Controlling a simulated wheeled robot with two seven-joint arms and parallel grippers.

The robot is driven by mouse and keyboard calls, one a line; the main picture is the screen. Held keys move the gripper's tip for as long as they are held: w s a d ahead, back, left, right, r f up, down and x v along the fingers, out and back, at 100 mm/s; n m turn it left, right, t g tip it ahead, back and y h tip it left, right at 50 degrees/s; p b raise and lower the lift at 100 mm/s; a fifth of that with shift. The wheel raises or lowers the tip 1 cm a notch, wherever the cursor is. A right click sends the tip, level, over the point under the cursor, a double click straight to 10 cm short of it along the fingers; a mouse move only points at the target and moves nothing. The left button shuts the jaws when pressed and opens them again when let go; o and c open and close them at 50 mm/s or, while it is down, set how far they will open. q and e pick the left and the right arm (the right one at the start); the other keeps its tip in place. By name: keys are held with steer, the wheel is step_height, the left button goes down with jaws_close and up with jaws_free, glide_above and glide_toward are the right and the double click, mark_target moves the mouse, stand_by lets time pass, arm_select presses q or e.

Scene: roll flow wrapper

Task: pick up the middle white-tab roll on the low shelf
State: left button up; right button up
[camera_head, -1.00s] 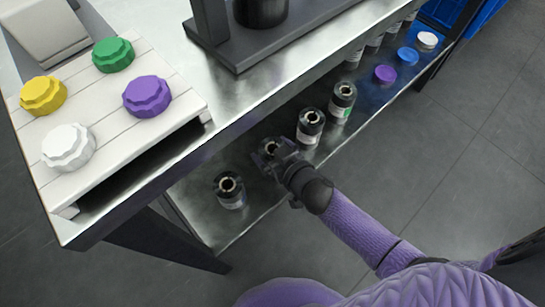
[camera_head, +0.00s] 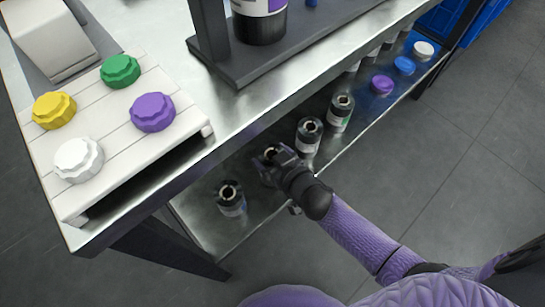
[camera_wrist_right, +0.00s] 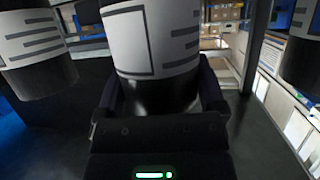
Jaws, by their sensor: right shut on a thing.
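Dark rolls with pale labels stand upright in a row on the low metal shelf (camera_head: 252,226). My right gripper (camera_head: 276,158) is shut on the middle white-tab roll (camera_head: 271,152), reaching in from the front right. In the right wrist view this roll (camera_wrist_right: 158,45) stands between the two fingers, with a white, black-lined label above a black lower part. One roll (camera_head: 230,198) stands to the left of it and another (camera_head: 309,137) to the right. The gripper hides most of the held roll in the head view. I cannot tell whether it touches the shelf. My left gripper is not in view.
A green-tab roll (camera_head: 340,112) stands farther along the shelf, followed by purple (camera_head: 382,84), blue (camera_head: 404,65) and white (camera_head: 424,49) discs. The metal upper counter (camera_head: 240,115) overhangs the shelf and carries several coloured knobs. The floor in front is clear.

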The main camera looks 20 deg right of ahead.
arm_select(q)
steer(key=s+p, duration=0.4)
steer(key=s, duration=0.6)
arm_select(e)
step_height(320, 180, up, 5)
steer(key=shift+w+r, duration=0.1)
steer(key=shift+r, duration=0.05)
arm_select(q)
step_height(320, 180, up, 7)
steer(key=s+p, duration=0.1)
steer(key=p, duration=0.7)
arm_select(e)
step_height(320, 180, up, 12)
steer(key=shift+f, duration=0.25)
